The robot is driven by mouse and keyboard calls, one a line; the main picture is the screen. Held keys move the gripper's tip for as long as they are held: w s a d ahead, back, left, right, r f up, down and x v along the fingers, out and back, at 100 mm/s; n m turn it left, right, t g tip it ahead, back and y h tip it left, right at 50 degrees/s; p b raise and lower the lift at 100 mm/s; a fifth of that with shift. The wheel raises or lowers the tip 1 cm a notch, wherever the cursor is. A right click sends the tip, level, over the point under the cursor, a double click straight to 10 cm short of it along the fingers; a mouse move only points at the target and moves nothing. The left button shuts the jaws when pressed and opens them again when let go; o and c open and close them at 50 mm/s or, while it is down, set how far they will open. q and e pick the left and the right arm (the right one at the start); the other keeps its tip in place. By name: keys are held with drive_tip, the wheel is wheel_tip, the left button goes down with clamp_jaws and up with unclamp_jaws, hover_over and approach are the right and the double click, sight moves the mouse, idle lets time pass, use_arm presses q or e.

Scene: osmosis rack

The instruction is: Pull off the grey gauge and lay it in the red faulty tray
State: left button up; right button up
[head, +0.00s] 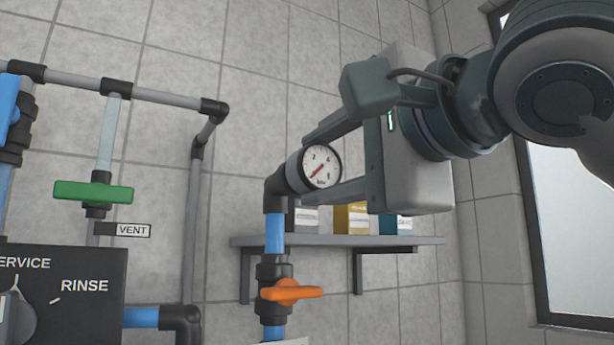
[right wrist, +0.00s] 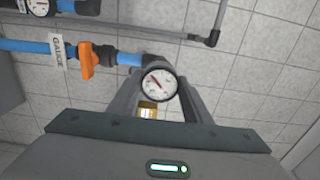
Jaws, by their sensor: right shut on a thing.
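The grey gauge (head: 316,168) has a round white dial with a red needle and sits at the top elbow of the blue pipe. My right gripper (head: 300,170) comes in from the right and is shut on the gauge, one finger above and one below it in the head view. In the right wrist view the gauge (right wrist: 159,84) lies between the two fingers, still at the end of the blue pipe. I cannot tell whether it is seated or loosened. My left gripper and the red faulty tray are not in view.
An orange-handled valve (head: 290,292) is on the pipe below the gauge. A wall shelf (head: 340,241) with small boxes stands behind. At left are a green-handled valve (head: 93,192), a VENT label (head: 119,230) and a dark SERVICE/RINSE panel (head: 75,290). A window (head: 570,220) is at right.

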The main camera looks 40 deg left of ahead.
sight(322, 164)
drive_tip(key=shift+s+d, duration=0.15)
drive_tip(key=shift+d, duration=0.15)
drive_tip(key=shift+b+v, duration=0.6)
drive_tip(key=shift+v, duration=0.25)
drive_tip(key=shift+s+d, duration=0.1)
drive_tip(key=shift+b+v, duration=0.45)
drive_tip(key=shift+v, duration=0.5)
drive_tip(key=shift+d, duration=0.1)
drive_tip(key=shift+r, duration=0.15)
